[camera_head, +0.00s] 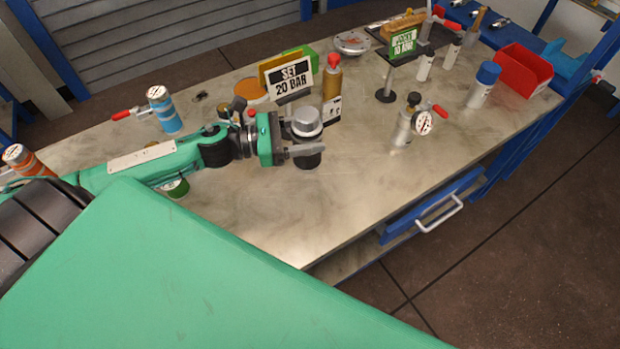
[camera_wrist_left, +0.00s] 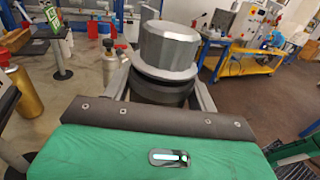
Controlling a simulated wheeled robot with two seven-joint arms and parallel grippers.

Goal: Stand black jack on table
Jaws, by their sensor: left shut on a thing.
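The black jack (camera_head: 309,160) has a black body and a wide silver cap; it also shows in the left wrist view (camera_wrist_left: 165,88). My left gripper (camera_head: 303,141) is shut on it, with one grey finger on each side of the body, below the cap. The jack is upright, over the middle of the table (camera_head: 300,222). I cannot tell whether its base touches the tabletop. The lower part of the jack is hidden by my gripper in the left wrist view. My right gripper is not in view.
A "SET 20 BAR" sign (camera_head: 293,79) and a brass cylinder (camera_head: 332,88) stand close behind the jack. A silver vessel with a gauge (camera_head: 404,127) stands to the right. A blue gauge cylinder (camera_head: 164,112) stands at left. The tabletop in front of the jack is clear.

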